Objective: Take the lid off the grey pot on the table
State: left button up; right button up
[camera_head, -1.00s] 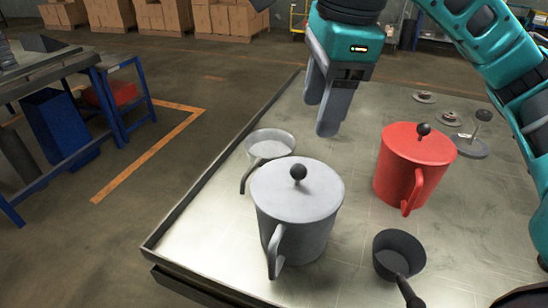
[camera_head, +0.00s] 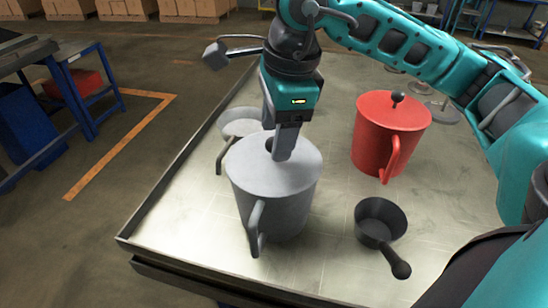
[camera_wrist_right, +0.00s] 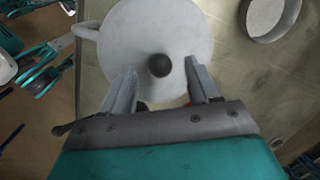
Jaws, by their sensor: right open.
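The grey pot (camera_head: 275,208) stands upright on the metal table (camera_head: 190,215), its handle towards the front. Its flat lid (camera_head: 250,168) is on top; the lid also fills the upper middle of the right wrist view (camera_wrist_right: 155,25). The lid's dark round knob (camera_wrist_right: 159,65) lies between and just ahead of the open fingers. In the head view the knob (camera_head: 269,144) is partly hidden by a finger. My right gripper (camera_head: 284,148) points down over the lid, open and empty; its two fingers show apart in the wrist view (camera_wrist_right: 162,82). My left gripper is not in view.
A red lidded pot (camera_head: 386,140) stands to the right of the grey one. A dark small saucepan (camera_head: 378,228) sits at the front right. A light pan (camera_head: 240,122) is close behind the grey pot. The table's front left is clear.

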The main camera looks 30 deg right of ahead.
jog(key=shift+w+f, duration=0.2)
jog(key=shift+f, duration=0.65)
jog(key=shift+c, duration=0.2)
grip_shut()
